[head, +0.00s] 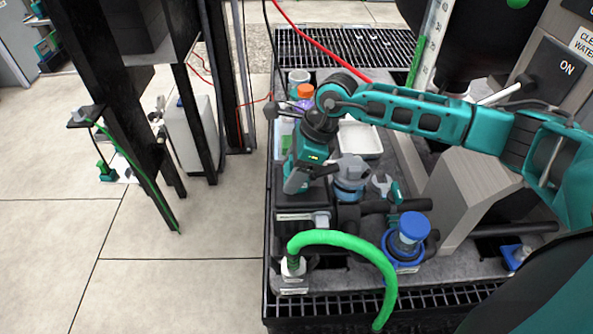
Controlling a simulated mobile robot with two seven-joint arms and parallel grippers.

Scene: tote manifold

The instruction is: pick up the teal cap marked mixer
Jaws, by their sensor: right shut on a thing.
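My right gripper (296,184) points down over the left part of the grey tray, above a dark block. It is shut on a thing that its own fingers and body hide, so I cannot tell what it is. I cannot make out a teal cap with a readable mixer mark. A small teal part (395,193) stands upright beside a grey wrench-shaped piece, right of the gripper. A grey-topped fitting with a light blue body (350,178) stands just right of the gripper. My left gripper is not in view.
A blue cap (413,226) sits in a blue collar at the front right of the tray (440,268). A green hose (345,240) arches over the front edge. A white dish (360,139) and an orange-capped bottle (306,91) stand behind.

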